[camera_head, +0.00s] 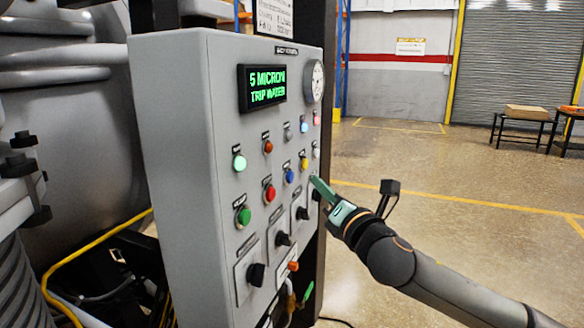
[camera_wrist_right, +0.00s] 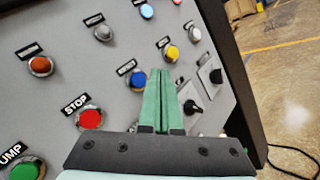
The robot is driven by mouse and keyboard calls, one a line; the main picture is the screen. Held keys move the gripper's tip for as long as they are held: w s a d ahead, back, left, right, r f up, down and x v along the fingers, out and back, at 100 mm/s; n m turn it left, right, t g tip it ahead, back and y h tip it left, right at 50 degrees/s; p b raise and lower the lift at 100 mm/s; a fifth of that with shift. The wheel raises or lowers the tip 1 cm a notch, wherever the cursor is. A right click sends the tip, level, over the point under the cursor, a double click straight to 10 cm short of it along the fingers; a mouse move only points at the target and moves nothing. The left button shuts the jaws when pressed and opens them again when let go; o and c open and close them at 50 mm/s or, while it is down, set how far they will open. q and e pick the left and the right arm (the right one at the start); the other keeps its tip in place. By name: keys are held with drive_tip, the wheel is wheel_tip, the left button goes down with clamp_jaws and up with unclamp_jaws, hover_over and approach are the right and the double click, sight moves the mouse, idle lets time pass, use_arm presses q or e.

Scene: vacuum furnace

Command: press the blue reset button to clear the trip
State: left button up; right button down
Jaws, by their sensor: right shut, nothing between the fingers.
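The blue button (camera_head: 290,176) sits in the lower button row of the grey control panel (camera_head: 225,130), between a red and a yellow button. In the right wrist view the blue button (camera_wrist_right: 138,79) shows just left of my fingertips, its small label too blurred to read. My right gripper (camera_head: 315,181) is shut and empty, its green fingers pointing at the panel from the right. In the right wrist view the gripper (camera_wrist_right: 160,73) lies between the blue and yellow buttons. I cannot tell how far the tips are from the panel. My left gripper is out of view.
Close by are the red STOP button (camera_wrist_right: 90,118), yellow button (camera_wrist_right: 172,53) and black knobs (camera_wrist_right: 192,107). A second blue light (camera_head: 304,127) sits higher up. The green display (camera_head: 264,87) has a line starting with TRIP. Open floor (camera_head: 440,215) lies to the right.

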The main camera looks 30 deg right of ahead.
sight(291, 177)
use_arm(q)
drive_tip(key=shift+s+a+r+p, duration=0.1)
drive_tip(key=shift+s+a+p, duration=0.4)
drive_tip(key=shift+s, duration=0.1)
use_arm(e)
drive_tip(key=shift+w+a, duration=0.85)
drive_tip(key=shift+w, duration=0.1)
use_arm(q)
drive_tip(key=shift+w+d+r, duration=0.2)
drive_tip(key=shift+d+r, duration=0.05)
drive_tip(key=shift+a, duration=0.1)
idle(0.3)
use_arm(e)
drive_tip(key=shift+w, duration=0.1)
use_arm(q)
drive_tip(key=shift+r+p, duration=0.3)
drive_tip(key=shift+p, duration=0.05)
use_arm(e)
drive_tip(key=shift+w+a, duration=0.25)
